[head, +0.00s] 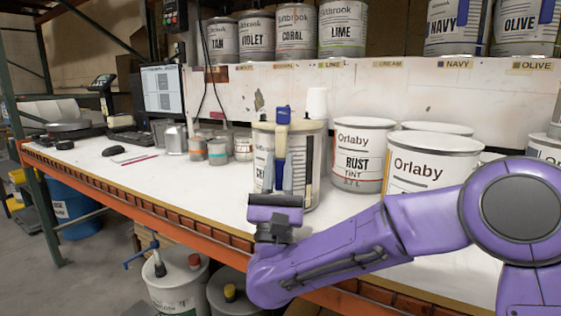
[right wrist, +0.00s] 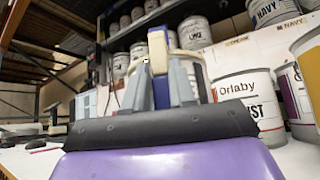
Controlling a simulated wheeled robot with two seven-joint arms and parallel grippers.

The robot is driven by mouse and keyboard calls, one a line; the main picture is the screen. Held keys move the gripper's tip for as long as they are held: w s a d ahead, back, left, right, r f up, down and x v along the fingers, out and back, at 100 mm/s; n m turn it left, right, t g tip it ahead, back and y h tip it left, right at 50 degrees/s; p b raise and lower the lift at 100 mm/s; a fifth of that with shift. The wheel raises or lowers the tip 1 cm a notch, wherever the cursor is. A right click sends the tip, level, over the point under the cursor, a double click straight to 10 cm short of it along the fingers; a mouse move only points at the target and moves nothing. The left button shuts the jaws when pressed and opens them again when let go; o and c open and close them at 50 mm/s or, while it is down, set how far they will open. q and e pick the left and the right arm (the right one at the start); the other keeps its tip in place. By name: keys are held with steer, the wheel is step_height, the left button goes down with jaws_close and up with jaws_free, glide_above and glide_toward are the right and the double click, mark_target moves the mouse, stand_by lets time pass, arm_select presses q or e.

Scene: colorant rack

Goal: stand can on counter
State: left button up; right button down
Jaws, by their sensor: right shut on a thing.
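A white can (head: 310,175), its label starting "CRE", is at the front of the white counter (head: 210,180), upright in the head view. A cream-and-blue upright grip (head: 283,117) runs down its near side. My right gripper (head: 280,170) is in front of this can, its grey fingers pointing up and shut on the grip. In the right wrist view the grip (right wrist: 158,52) stands between the two fingers, with the can behind mostly hidden. My gripper hides the can's lower front, and I cannot tell whether its base touches the counter. My left gripper is not in view.
A RUST can (head: 358,160) and another Orlaby can (head: 432,162) stand close on the right. Small tins (head: 218,152) stand behind left. Labelled cans (head: 342,28) line the shelf above, with a gap over the CREAM tag (head: 388,64). The counter's left front is mostly clear.

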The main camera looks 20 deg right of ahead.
steer(key=c, duration=0.9)
jaws_free()
steer(key=shift+w+d+f, duration=0.2)
steer(key=shift+d+f, duration=0.05)
steer(key=shift+f, duration=0.2)
steer(key=shift+c, duration=0.2)
steer(key=shift+w, duration=0.1)
steer(key=shift+r, duration=0.1)
steer(key=shift+s+a+f, duration=0.1)
steer(key=shift+s+f, duration=0.1)
steer(key=b+v, duration=0.2)
steer(key=v, duration=0.1)
steer(key=shift+f+b, duration=0.3)
steer(key=shift+b, duration=0.1)
steer(key=s+a+r+b, duration=0.1)
steer(key=s+a+b, duration=0.1)
steer(key=s+a, duration=0.4)
steer(key=s, duration=0.4)
steer(key=shift+s, duration=0.1)
